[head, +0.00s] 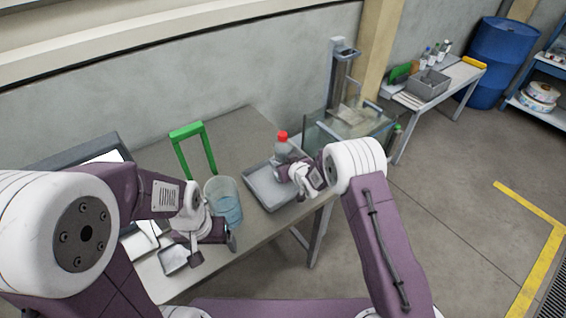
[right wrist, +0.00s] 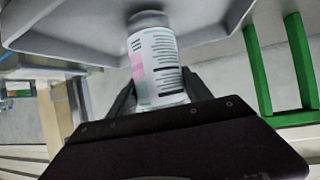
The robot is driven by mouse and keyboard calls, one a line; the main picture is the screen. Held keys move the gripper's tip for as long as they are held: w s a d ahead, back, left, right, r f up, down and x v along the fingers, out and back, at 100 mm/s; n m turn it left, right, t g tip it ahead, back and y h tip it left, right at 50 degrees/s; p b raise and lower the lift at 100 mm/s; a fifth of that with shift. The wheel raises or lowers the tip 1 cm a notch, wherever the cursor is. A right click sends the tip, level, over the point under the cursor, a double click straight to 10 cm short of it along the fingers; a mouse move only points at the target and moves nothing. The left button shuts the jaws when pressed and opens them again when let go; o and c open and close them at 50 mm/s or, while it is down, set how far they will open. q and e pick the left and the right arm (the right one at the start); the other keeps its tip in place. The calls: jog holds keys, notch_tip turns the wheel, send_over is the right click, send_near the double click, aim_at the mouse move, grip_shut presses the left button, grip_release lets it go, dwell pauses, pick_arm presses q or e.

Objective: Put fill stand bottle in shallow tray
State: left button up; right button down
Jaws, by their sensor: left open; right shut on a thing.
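The bottle (head: 283,148) has a red cap and clear-grey body in the head view. In the right wrist view the bottle (right wrist: 157,62) shows a white label with pink and green print. My right gripper (head: 290,172) is shut around it and holds it over the grey shallow tray (head: 262,196). The tray (right wrist: 75,38) fills the top of the right wrist view, by the bottle's far end. I cannot tell if the bottle touches the tray floor. My left gripper (head: 214,251) is open and empty, near the table's front edge.
A clear beaker (head: 222,192) with bluish liquid stands between my left gripper and the tray. A green frame (head: 188,130) stands behind it. A glass-walled stand (head: 345,125) is right of the tray. A side bench (head: 455,80) holds a grey bin and bottles.

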jog(key=shift+w+f, duration=0.2)
jog(key=shift+f, duration=0.35)
jog(key=shift+s+f, duration=0.1)
jog(key=shift+c, duration=2.2)
grip_release()
jog(key=shift+f, duration=0.1)
jog(key=shift+r, duration=0.25)
jog(key=b+v, duration=0.1)
jog(key=v, duration=1.1)
jog(key=shift+s, duration=0.1)
